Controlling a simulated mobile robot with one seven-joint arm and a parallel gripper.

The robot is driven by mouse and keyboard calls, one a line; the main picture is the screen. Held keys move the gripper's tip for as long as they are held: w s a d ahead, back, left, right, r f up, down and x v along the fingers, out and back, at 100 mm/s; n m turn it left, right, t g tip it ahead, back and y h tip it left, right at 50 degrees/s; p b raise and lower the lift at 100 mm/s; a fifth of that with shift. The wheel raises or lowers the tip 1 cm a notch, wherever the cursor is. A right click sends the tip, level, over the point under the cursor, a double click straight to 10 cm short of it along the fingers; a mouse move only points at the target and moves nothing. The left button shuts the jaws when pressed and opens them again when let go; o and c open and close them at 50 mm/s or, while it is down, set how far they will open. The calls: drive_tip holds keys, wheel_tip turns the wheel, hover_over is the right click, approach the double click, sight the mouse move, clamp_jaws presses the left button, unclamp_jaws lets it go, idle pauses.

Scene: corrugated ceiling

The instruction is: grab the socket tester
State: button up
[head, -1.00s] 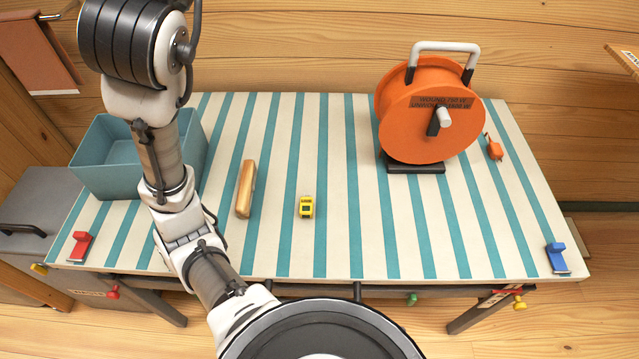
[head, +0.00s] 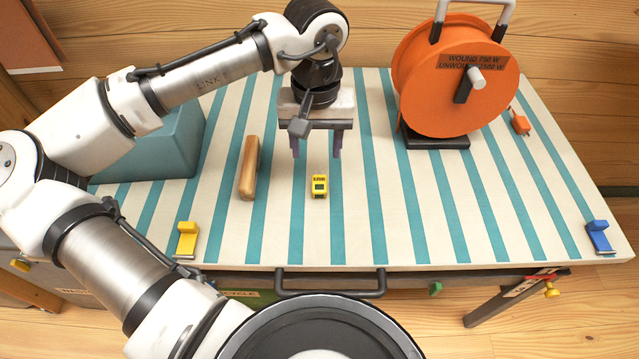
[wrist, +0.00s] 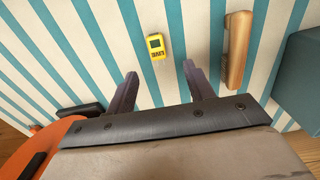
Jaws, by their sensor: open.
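The socket tester (head: 319,186) is a small yellow block with a dark display, lying on the striped table. My gripper (head: 317,155) is open and empty, above the table and just behind the tester in the head view. In the wrist view the tester (wrist: 156,46) lies beyond the fingertips of my gripper (wrist: 160,77), roughly in line with the gap between them. The fingers do not touch it.
A wooden-handled object (head: 249,168) lies left of the tester. A teal bin (head: 165,150) stands behind my arm. An orange cable reel (head: 455,80) stands at the back right. Yellow (head: 187,239) and blue (head: 599,236) clamps sit at the front edge. The table right of the tester is clear.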

sight(319, 183)
wheel_tip(319, 183, down, 4)
drive_tip(key=shift+r, duration=0.1)
drive_tip(key=shift+s+d+f+b, duration=0.15)
drive_tip(key=shift+f+b, duration=0.1)
drive_tip(key=shift+f, duration=1.15)
drive_tip(key=shift+w+d+f+b, duration=0.1)
drive_tip(key=shift+d+f+b, duration=0.1)
drive_tip(key=shift+f, duration=1.2)
drive_tip(key=c, duration=1.1)
drive_tip(key=shift+r, duration=0.15)
